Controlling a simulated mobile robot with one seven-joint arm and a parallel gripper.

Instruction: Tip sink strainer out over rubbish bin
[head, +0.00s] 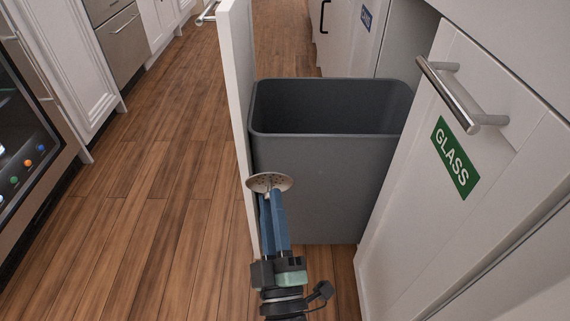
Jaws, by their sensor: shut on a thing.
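My gripper (272,196) is in the lower middle of the head view, its blue fingers pointing up and away from me. It is shut on the sink strainer (270,181), a small pale round dish with holes, held at the fingertips. What lies in the strainer is too small to tell. The rubbish bin (320,180) is a grey open-topped box beyond the gripper, in an opening in the cabinets. In the picture the strainer overlaps the lower left of the bin's front wall, below its rim. The bin's floor is hidden and its inside is dark.
An open white cabinet door (239,90) stands edge-on left of the bin. A white front with a green GLASS label (455,157) and a metal handle (462,95) is close on the right. Free wooden floor (150,210) lies to the left, with a glass-fronted appliance (25,140) beyond.

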